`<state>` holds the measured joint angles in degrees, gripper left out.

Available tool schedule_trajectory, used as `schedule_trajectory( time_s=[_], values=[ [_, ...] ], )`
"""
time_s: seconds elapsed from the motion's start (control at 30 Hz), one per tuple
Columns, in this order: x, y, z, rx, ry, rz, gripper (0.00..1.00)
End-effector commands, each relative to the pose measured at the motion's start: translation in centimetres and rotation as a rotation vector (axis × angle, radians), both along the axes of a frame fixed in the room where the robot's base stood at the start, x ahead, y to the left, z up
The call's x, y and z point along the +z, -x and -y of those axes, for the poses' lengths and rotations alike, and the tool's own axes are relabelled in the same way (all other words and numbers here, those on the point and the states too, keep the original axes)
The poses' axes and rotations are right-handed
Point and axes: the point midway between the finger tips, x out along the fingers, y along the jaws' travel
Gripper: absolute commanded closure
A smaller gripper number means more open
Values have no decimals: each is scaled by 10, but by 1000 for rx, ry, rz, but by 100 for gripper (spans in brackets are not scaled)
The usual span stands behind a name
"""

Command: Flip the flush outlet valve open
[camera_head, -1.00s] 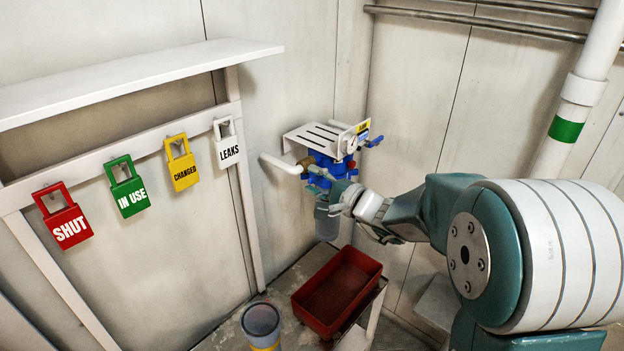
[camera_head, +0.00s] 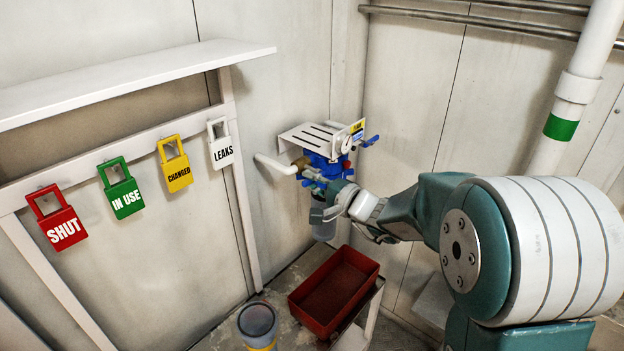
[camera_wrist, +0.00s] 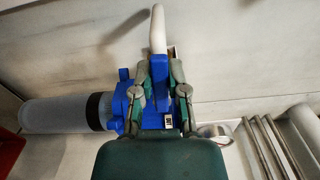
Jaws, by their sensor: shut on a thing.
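The blue filter unit (camera_head: 318,164) hangs on the wall under a white slotted bracket (camera_head: 312,136), with a white pipe (camera_head: 272,163) leaving it to the left. My gripper (camera_head: 321,183) is at the front of this unit and hides part of it. In the wrist view, my gripper (camera_wrist: 159,72) has its two fingers on either side of an upright blue valve handle (camera_wrist: 158,78). It is shut on this handle. The white pipe (camera_wrist: 157,30) rises beyond it. I cannot tell from these views whether the valve is open.
A second blue handle (camera_head: 371,141) sticks out to the right of the bracket. A red bin (camera_head: 335,292) and a grey cylinder (camera_head: 258,322) stand below. Several coloured tags, such as the red SHUT tag (camera_head: 58,222), hang on the left rail.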

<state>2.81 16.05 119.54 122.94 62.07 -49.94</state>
Motion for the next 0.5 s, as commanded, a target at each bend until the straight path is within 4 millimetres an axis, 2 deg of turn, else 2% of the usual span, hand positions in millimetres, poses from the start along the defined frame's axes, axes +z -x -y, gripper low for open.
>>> schedule_trajectory(
  time_s=[0.47, 0.5],
  values=[
    [-7, 2, -5, 10, 68, 56, 100],
    [-7, 2, -5, 10, 67, 56, 68]
  ],
)
